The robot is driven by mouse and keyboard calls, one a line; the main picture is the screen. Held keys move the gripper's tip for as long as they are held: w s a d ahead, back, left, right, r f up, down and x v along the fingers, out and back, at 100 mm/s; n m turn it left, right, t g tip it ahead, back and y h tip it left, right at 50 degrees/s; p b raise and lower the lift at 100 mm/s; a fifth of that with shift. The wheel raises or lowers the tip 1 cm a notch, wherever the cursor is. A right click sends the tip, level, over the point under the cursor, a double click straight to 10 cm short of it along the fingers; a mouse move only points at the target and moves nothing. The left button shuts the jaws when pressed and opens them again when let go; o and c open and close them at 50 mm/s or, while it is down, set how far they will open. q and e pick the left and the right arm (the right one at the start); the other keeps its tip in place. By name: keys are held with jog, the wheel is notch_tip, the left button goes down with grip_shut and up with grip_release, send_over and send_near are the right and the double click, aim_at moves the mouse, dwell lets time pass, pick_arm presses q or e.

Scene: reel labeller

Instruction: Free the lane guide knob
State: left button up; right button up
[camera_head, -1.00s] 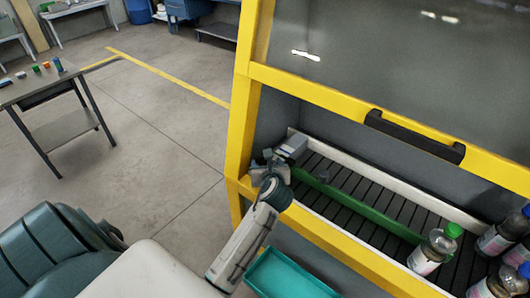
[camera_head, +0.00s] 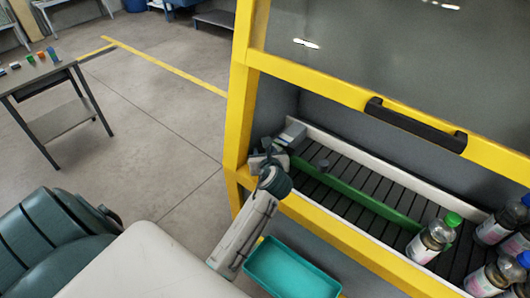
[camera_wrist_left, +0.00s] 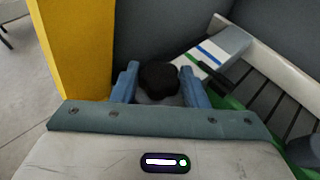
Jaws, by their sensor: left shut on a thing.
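My left gripper (camera_wrist_left: 160,84) is shut on a black lobed knob (camera_wrist_left: 158,77), with one blue finger on each side of it. In the head view the left gripper (camera_head: 267,160) is at the left end of the machine's opening, and the knob is hidden there. The green lane guide (camera_head: 360,196) runs along the dark slatted bed, starting close to the gripper. A small grey round piece (camera_head: 324,165) stands by the guide. My right gripper is not in view.
The yellow frame post (camera_head: 239,120) stands close left of the gripper. A grey box with coloured stripes (camera_wrist_left: 218,52) is just beyond it. Several bottles (camera_head: 430,243) stand at the bed's right end. A teal tray (camera_head: 291,270) is below. The raised guard has a black handle (camera_head: 415,126).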

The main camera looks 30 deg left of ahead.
pick_arm(q)
jog(key=shift+d+n+g, duration=0.1)
jog(key=shift+n+g, duration=0.3)
jog(key=shift+w+n+g+y, duration=0.15)
jog(key=shift+n+g+y, duration=0.55)
jog(key=shift+y, duration=0.1)
jog(key=n+g+y, duration=0.1)
jog(key=n+g, duration=0.1)
jog(key=n+g+y, duration=0.1)
jog(key=n+g, duration=0.1)
jog(key=w+n+g, duration=0.1)
jog(key=n+g, duration=0.1)
jog(key=shift+d+g+y, duration=0.15)
jog(key=shift+g+y, duration=0.15)
jog(key=shift+y, duration=0.1)
jog(key=n+g, duration=0.4)
jog(key=g, duration=0.1)
jog(key=shift+w+n+h, duration=0.15)
jog(key=shift+n+h, duration=0.15)
jog(key=shift+f+n+g, duration=0.1)
jog(key=shift+n+g, duration=0.4)
jog(key=shift+g, duration=0.1)
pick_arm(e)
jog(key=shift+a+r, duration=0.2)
pick_arm(q)
jog(key=shift+g, duration=0.3)
